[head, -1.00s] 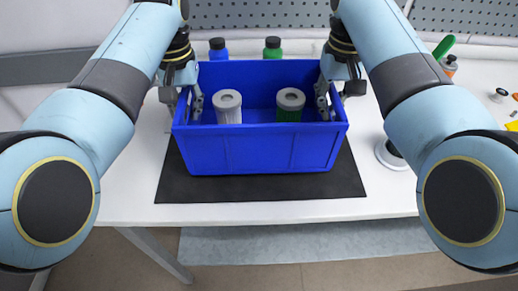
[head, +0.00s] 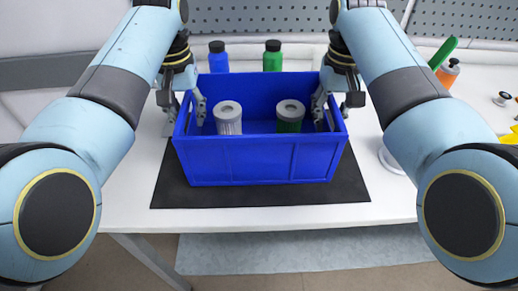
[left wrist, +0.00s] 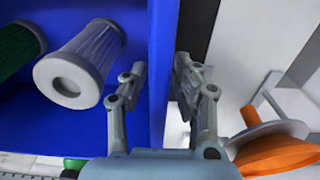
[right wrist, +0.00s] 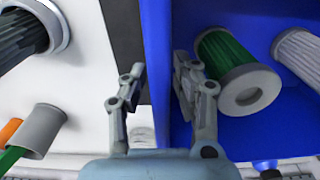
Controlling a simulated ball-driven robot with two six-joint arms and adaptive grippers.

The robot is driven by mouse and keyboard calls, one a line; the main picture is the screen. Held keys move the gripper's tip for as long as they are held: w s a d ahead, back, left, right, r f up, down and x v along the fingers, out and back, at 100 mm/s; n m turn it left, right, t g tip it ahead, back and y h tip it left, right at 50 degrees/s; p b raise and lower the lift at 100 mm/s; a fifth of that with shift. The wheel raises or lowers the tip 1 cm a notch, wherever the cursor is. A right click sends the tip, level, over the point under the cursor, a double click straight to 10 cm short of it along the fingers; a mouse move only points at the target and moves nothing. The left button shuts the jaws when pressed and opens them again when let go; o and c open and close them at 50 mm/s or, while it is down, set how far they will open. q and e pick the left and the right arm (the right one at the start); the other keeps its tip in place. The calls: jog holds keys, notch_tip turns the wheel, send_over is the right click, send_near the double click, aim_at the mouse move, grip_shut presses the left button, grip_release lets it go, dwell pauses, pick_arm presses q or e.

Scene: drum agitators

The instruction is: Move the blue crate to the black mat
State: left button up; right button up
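The blue crate (head: 262,162) is upright over the black mat (head: 260,196), whose front strip and sides show around it. Whether its base touches the mat is hard to tell. It holds a white-ribbed filter (head: 228,118) and a green filter (head: 290,116), both with grey caps. My left gripper (head: 197,108) is closed on the crate's left wall, with one finger inside and one outside, as the left wrist view (left wrist: 160,75) shows. My right gripper (head: 325,106) pinches the right wall the same way, as the right wrist view (right wrist: 157,80) shows.
A blue bottle (head: 218,57) and a green bottle (head: 272,56) stand behind the crate. A round white object (head: 392,158) stands right of the mat.

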aim_at(334, 101)
pick_arm(q)
notch_tip(334, 101, up, 10)
jog(key=shift+f, duration=0.1)
jog(key=shift+r, duration=0.25)
pick_arm(e)
jog(key=shift+r, duration=0.1)
pick_arm(q)
jog(key=shift+s+r, duration=0.1)
pick_arm(e)
notch_tip(334, 101, up, 7)
jog(key=shift+r, duration=0.15)
jog(key=shift+s, duration=0.1)
